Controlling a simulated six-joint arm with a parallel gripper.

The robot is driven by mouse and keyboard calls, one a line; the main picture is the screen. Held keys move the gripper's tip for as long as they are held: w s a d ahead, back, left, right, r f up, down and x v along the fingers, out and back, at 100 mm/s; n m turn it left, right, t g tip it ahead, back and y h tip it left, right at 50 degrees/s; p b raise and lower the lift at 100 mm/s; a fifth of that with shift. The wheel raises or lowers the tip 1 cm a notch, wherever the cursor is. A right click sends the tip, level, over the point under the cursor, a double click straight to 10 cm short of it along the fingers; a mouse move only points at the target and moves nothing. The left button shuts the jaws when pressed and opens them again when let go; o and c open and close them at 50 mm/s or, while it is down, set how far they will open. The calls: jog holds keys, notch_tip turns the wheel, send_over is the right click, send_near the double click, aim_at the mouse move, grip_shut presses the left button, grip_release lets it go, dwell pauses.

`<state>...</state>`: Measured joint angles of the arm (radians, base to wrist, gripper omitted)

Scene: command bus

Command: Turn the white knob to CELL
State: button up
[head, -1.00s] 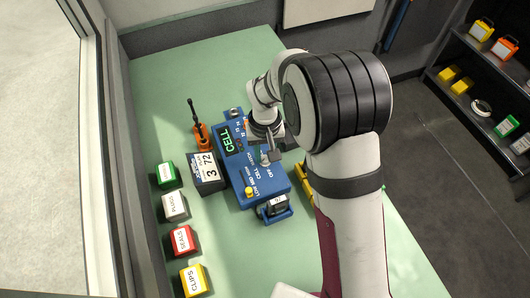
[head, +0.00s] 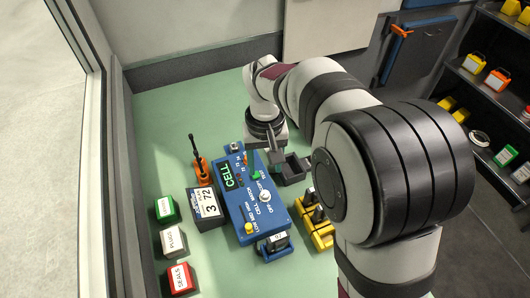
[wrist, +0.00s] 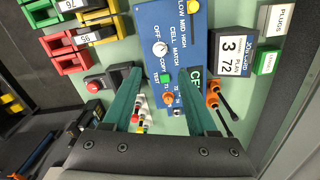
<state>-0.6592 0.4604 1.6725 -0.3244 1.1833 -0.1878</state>
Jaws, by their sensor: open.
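The white knob (head: 265,196) sits on the top of the blue panel (head: 246,208), among the printed words OFF, CELL, MATCH, COPY and TEST. It also shows in the wrist view (wrist: 160,48); its exact pointing direction is too small to tell. The panel's display (head: 228,176) shows CELL in green letters. My gripper (head: 277,158) is beyond the knob, over the panel's far right side, and touches nothing that I can see. In the wrist view its green fingers (wrist: 163,72) are spread apart and empty, with the knob beyond their tips.
A green button (head: 256,175) and a yellow knob (head: 249,228) are also on the panel. A dark box reading 3 72 (head: 208,207) and an orange stand (head: 203,172) stand left of it. Yellow holders (head: 318,232) stand at right.

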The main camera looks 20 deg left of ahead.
notch_tip(320, 180, up, 4)
jog(key=shift+r, duration=0.2)
jog(key=s+d+r+m+y, duration=0.15)
jog(key=s+d+m, duration=0.3)
jog(key=d, duration=0.45)
jog(key=s+d+r+m+h, duration=0.1)
jog(key=s+d+r+m, duration=0.15)
jog(key=s+d, duration=0.4)
jog(key=s+d+f+m+y, duration=0.1)
jog(key=s+d+f+m, duration=0.2)
jog(key=s+d, duration=0.3)
jog(key=s+m, duration=0.1)
jog(key=s, duration=0.2)
jog(key=shift+d+f+m, duration=0.15)
jog(key=shift+d+m, duration=0.05)
jog(key=shift+m, duration=0.1)
